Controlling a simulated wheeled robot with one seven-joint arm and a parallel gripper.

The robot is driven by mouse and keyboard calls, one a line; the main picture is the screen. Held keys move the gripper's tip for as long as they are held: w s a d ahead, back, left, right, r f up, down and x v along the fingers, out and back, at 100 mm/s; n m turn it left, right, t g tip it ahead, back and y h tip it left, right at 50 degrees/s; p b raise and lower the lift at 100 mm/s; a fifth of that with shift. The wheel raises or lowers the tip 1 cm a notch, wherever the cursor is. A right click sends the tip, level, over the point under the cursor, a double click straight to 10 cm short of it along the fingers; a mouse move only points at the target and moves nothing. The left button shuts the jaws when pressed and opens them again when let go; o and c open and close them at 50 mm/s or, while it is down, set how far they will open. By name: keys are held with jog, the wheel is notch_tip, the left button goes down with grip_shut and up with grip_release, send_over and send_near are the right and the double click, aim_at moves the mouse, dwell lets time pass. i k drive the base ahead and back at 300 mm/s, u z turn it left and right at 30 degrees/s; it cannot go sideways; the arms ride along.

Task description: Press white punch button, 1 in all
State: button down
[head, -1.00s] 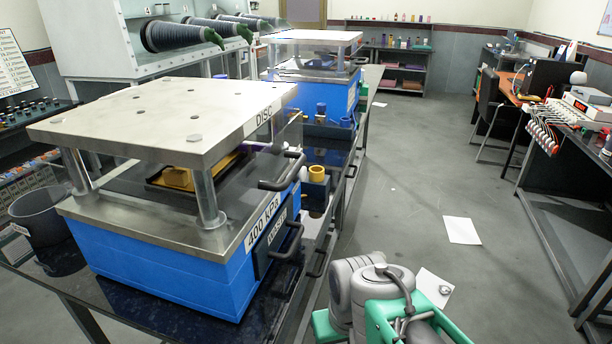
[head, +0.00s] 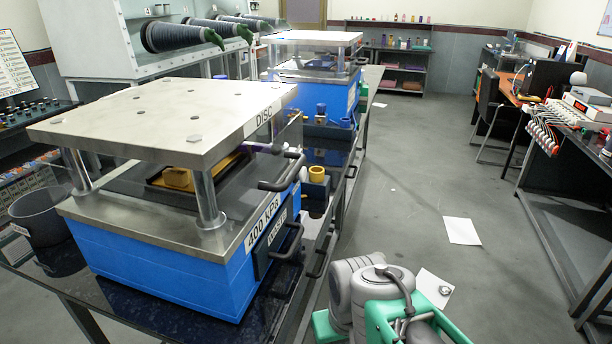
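I cannot make out a white punch button in the head view. The nearest press has a blue base (head: 165,262), a thick steel top plate (head: 165,112) labelled "DISC", and steel posts (head: 208,200). Its front carries a "400 KPa" label (head: 264,222) and black handles (head: 284,172). A yellow block (head: 180,178) sits inside, behind clear panels. Grey and green parts of my arm show at the bottom, to the right of the press. My gripper is not in view.
A second blue press (head: 316,75) stands farther back on the same dark bench (head: 120,310). Small blue and yellow parts (head: 317,174) lie between them. A grey bin (head: 42,218) is at the left. The floor (head: 420,190) to the right is open, with paper sheets (head: 462,231).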

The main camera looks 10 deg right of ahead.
aim_at(301, 175)
jog(key=u, duration=0.25)
jog(key=k, duration=1.05)
jog(key=u, duration=0.5)
